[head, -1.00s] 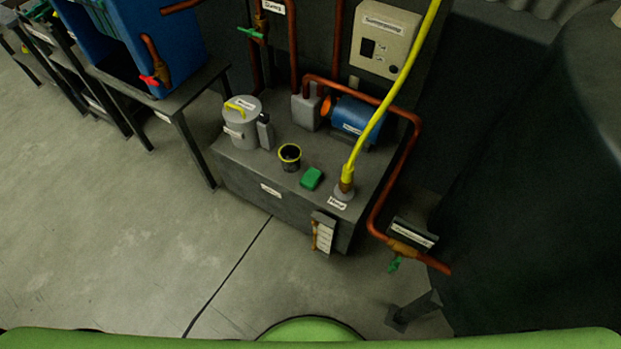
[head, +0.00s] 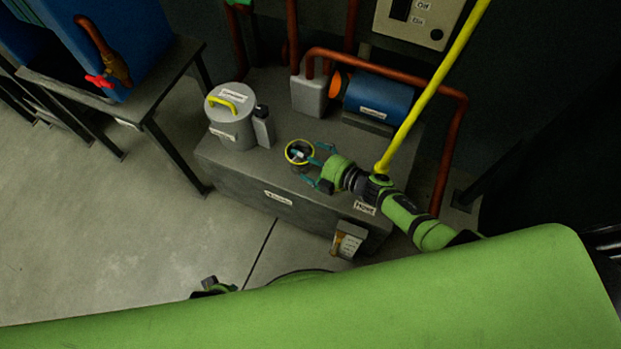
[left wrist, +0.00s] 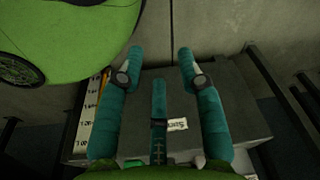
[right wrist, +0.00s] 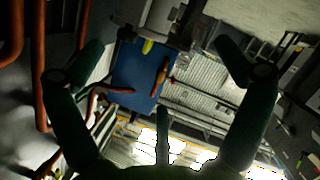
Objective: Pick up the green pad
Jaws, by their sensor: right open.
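I cannot clearly make out the green pad; its spot on the grey box top (head: 270,178), just right of the yellow-rimmed black pot (head: 300,152), is covered by my right gripper (head: 313,165) in the head view. That gripper comes in from the right over the box, with its teal fingers spread beside the pot. In the right wrist view its fingers (right wrist: 160,85) are wide apart with nothing seen between them. My left gripper (left wrist: 160,65) has its fingers apart and empty in the left wrist view. A little green shows behind its finger bases; I cannot tell what it is.
A blue motor (head: 378,100) and copper pipe (head: 462,140) are behind.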

